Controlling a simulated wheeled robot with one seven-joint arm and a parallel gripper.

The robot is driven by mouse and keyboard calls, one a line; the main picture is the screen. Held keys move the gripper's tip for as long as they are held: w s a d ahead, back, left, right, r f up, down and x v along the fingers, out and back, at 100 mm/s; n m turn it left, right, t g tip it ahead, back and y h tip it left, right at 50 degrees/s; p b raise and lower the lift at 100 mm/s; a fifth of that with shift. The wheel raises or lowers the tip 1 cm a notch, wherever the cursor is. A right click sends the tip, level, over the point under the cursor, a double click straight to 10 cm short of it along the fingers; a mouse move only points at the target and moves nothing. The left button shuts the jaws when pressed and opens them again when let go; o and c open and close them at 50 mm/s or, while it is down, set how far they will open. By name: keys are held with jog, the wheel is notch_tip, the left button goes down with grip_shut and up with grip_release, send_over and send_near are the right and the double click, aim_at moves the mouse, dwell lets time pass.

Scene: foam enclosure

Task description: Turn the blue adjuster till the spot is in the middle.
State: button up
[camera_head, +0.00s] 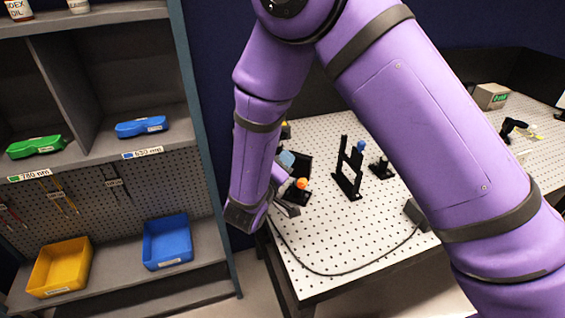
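A blue knob (361,146) shows at the top right of a black upright frame mount (348,170) on the perforated table; I take it as the blue adjuster. My gripper (288,192) is at the table's left edge, left of that mount and apart from the blue knob. It is beside an orange knob (301,183) on a black mount. My purple arm hides part of the gripper, so its opening and any contact are unclear. A blue-grey block (287,160) sits behind the orange knob. No light spot can be made out.
The perforated table (325,235) has free room in front, crossed by a black cable (340,273). A small black post (381,168) stands right of the frame mount. Shelves at left hold a yellow bin (60,267), a blue bin (167,241) and green and blue cases.

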jog(key=shift+n, duration=0.4)
jog(key=n, duration=0.3)
jog(key=shift+n, duration=0.3)
jog(key=n, duration=0.4)
jog(key=shift+f+n, duration=0.1)
jog(key=shift+n, duration=0.2)
jog(key=n, duration=0.4)
jog(key=shift+n, duration=2)
jog(key=shift+f, duration=0.1)
jog(key=shift+s, duration=0.1)
jog(key=o, duration=0.9)
